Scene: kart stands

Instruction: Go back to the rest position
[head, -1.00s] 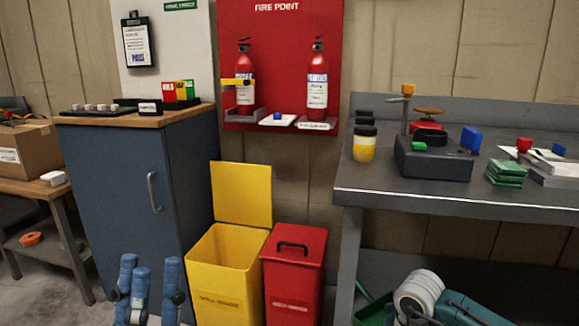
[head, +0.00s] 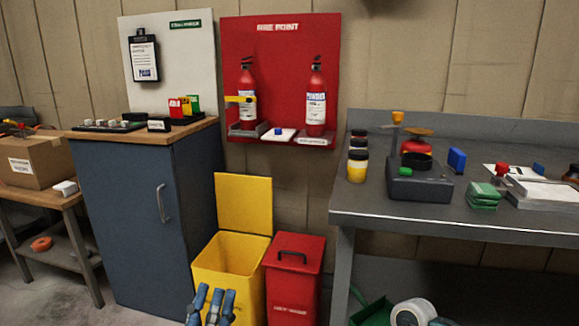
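My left gripper (head: 212,303) is at the bottom of the head view, in front of the yellow bin. Its blue fingers point up and stand apart, with nothing seen between them. Its lower part is cut off by the picture edge. Part of my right arm (head: 412,312), a white rounded link, shows at the bottom, below the grey workbench (head: 460,226). My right gripper is not in view.
The yellow bin (head: 206,285) has its lid up; the red bin (head: 292,288) beside it is shut. A blue cabinet (head: 125,220) stands left of them. Two extinguishers (head: 247,95) (head: 316,98) stand on the red fire point board (head: 282,60). Boxes and jars crowd the workbench.

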